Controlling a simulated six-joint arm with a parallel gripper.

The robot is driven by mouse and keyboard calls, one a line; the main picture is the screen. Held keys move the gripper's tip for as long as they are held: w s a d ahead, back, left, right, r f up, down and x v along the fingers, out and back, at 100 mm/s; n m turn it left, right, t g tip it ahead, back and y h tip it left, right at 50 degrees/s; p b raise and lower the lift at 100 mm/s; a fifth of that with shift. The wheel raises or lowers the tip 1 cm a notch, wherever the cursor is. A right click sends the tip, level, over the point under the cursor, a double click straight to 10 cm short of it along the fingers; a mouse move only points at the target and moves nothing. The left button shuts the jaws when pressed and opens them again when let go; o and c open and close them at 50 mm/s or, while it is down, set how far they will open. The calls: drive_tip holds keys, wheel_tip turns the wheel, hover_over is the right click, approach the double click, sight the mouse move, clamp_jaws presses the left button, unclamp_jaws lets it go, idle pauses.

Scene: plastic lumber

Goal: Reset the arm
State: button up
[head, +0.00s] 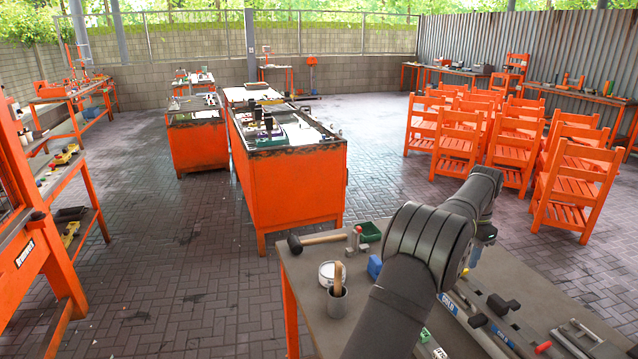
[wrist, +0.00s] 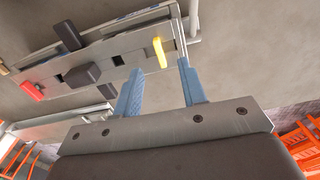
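My arm reaches up and over the grey workbench (head: 530,272) in the head view, bent at the elbow. In the wrist view, my gripper (wrist: 160,75) shows two blue fingers standing apart with nothing held between them. Beyond the fingers is the grey bench top with a long metal tool or rail (wrist: 110,60) bearing dark blocks, and a yellow piece (wrist: 159,52) near the right finger. I cannot tell whether the fingers touch anything.
Long metal tools (head: 490,330) lie right of my arm. Orange chairs (head: 520,150) stand behind.

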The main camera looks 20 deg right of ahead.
wheel_tip(320, 180, down, 5)
drive_tip(key=shift+r, duration=0.1)
drive_tip(key=shift+n, duration=1.2)
